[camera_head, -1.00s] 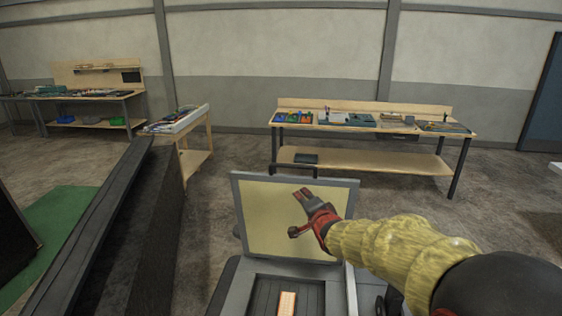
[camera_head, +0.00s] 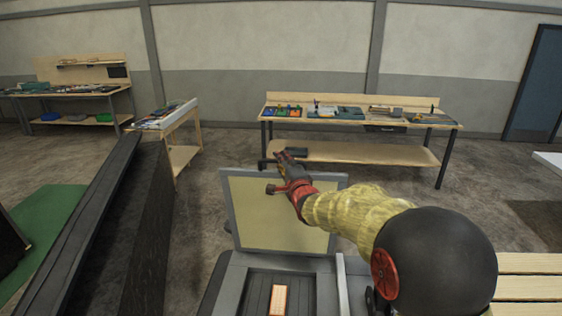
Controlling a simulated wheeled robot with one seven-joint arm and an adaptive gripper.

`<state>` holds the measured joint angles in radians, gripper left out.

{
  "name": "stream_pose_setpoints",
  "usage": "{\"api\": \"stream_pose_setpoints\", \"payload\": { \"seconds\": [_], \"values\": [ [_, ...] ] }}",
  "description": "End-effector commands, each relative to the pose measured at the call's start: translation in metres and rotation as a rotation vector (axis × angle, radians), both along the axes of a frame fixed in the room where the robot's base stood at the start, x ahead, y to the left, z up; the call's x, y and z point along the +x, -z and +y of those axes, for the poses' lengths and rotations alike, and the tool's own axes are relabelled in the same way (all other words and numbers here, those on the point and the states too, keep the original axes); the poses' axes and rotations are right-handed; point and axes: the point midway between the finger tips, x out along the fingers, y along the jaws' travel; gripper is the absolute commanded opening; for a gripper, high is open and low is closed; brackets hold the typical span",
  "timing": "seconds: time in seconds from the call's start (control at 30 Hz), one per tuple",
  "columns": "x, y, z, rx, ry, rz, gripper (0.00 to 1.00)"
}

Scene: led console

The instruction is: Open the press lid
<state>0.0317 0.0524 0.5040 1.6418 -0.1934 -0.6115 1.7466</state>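The press lid (camera_head: 262,229) is a grey frame with a beige panel. It stands raised, nearly upright, at the back of the dark grey press base (camera_head: 252,286). A small light board with an orange edge (camera_head: 278,299) lies in the base. My gripper (camera_head: 281,156), dark with red parts, is at the lid's top edge in the picture, with its fingertips above that edge. I cannot tell whether it touches the lid. I see nothing held in it, and its finger gap is too small to judge. My arm hides the lid's right part.
A long dark panel (camera_head: 92,232) rises left of the press. A wooden workbench (camera_head: 350,151) with trays stands behind, with a small side table (camera_head: 180,156) and another bench at the left. Wooden slats (camera_head: 530,285) are at the lower right. Open floor lies behind the press.

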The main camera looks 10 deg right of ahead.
Motion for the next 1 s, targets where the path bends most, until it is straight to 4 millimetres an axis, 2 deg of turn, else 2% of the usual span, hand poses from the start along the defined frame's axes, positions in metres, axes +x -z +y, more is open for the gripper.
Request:
{"api": "stream_pose_setpoints", "payload": {
  "seconds": [0.1, 0.4, 0.9, 1.0],
  "values": [
    [0.0061, 0.0006, 0.0007, 0.000, 0.000, 0.001, 0.29],
    [0.0075, 0.0007, 0.0008, 0.000, 0.000, 0.000, 0.29],
    [0.0074, 0.0008, 0.0007, 0.000, 0.000, 0.001, 0.00],
    [0.0073, 0.0009, 0.0007, 0.000, 0.000, 0.001, 0.00]
  ]
}}
